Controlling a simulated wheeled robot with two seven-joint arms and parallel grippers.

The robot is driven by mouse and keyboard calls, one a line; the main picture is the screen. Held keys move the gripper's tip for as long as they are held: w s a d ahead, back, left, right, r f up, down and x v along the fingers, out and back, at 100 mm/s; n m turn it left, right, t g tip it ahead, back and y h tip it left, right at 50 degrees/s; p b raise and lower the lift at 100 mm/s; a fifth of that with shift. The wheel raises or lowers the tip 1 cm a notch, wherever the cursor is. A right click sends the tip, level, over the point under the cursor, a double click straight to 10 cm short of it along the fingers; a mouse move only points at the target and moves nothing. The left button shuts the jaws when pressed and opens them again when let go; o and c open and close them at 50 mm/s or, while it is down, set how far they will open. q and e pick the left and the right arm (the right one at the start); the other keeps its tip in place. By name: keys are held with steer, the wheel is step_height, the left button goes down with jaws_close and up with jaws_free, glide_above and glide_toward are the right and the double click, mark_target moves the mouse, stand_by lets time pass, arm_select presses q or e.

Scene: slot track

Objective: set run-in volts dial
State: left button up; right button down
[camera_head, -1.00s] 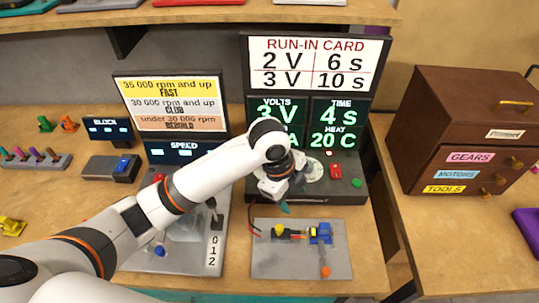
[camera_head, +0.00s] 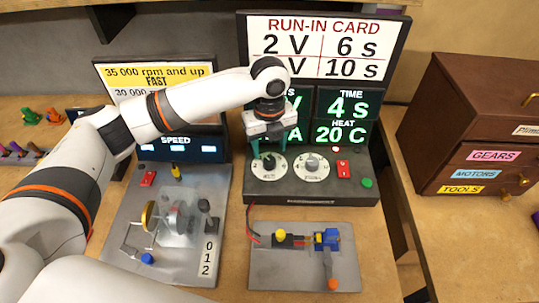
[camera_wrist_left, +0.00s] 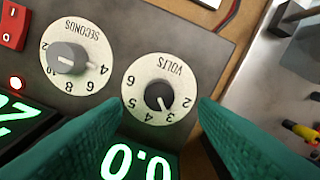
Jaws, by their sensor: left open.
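The volts dial (camera_head: 269,174) is a white round scale with a dark knob on the black power unit. In the left wrist view the volts dial (camera_wrist_left: 147,71) is face-on, and the small mark on its black knob (camera_wrist_left: 159,96) appears to point near 3. My left gripper (camera_head: 270,147) is above this dial, open and empty. In the wrist view its teal fingers (camera_wrist_left: 160,108) lie apart on either side of the dial's lower part; contact cannot be told. The arm and gripper partly hide the volts readout. My right gripper is not in view.
The seconds dial (camera_head: 312,175) and a red switch (camera_head: 343,170) sit right of the volts dial. The run-in card (camera_head: 320,45) stands behind, its lower left line partly hidden. A motor plate (camera_head: 300,262) lies in front, the speed rig (camera_head: 165,225) to the left.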

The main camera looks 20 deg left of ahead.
mark_target(270, 160)
arm_select(q)
steer(key=shift+w+f, duration=0.1)
steer(key=shift+f, duration=2.45)
steer(key=c, duration=1)
steer(key=shift+r+n+p, duration=0.25)
steer(key=shift+n+p, duration=0.25)
steer(key=shift+p, duration=0.55)
steer(key=n+p, duration=0.4)
steer(key=p, duration=0.2)
steer(key=shift+r, duration=0.1)
steer(key=shift+f+n+p, duration=0.2)
steer(key=shift+n+p, duration=1.7)
steer(key=shift+n, duration=0.2)
steer(key=shift+w, duration=0.1)
steer(key=o, duration=1)
steer(key=shift+f, duration=0.1)
